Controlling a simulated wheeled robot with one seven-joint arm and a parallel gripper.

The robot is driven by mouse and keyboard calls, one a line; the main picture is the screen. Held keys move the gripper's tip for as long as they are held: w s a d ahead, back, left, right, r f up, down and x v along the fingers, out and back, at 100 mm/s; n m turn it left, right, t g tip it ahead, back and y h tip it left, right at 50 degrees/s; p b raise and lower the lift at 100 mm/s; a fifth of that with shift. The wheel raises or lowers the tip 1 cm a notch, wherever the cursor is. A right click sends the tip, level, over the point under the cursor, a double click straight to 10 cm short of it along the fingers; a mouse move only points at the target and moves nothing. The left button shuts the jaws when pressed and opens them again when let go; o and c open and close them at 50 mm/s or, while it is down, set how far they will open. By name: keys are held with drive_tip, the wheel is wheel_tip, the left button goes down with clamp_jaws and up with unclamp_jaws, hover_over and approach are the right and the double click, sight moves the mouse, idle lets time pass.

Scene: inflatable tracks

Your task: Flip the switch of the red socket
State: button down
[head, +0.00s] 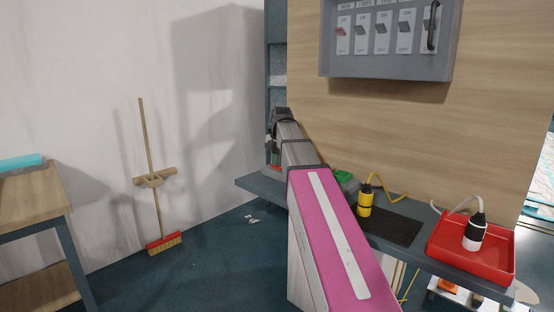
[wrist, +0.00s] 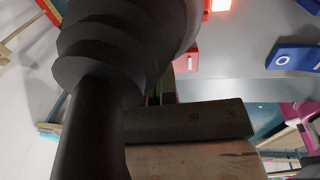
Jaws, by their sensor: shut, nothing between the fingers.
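In the wrist view a red piece with a pale mark (wrist: 188,60) sits on a pale grey surface, partly hidden behind dark parts. A glowing red block (wrist: 219,5) is above it at the top edge. I cannot tell which of these belongs to the red socket's switch. A blue piece with a white ring (wrist: 293,57) is to the right. In the head view my gripper (head: 277,137) is at the far end of my arm, by the back end of the shelf. It is shut and empty. My arm hides much of the shelf there; contact cannot be told.
The dark shelf (head: 425,257) carries a yellow plug (head: 365,202), a black mat (head: 397,229) and a red tray (head: 505,272) with a white-and-black plug (head: 474,237). A grey switch box (head: 385,69) hangs above. A broom (head: 157,190) leans on the left wall.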

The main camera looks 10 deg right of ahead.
drive_tip(key=shift+f, duration=0.2)
drive_tip(key=shift+s+d, duration=0.1)
drive_tip(key=shift+s, duration=0.05)
drive_tip(key=shift+s+d+r, duration=0.25)
drive_tip(key=shift+s+d, duration=0.1)
drive_tip(key=shift+s, duration=0.1)
idle(0.4)
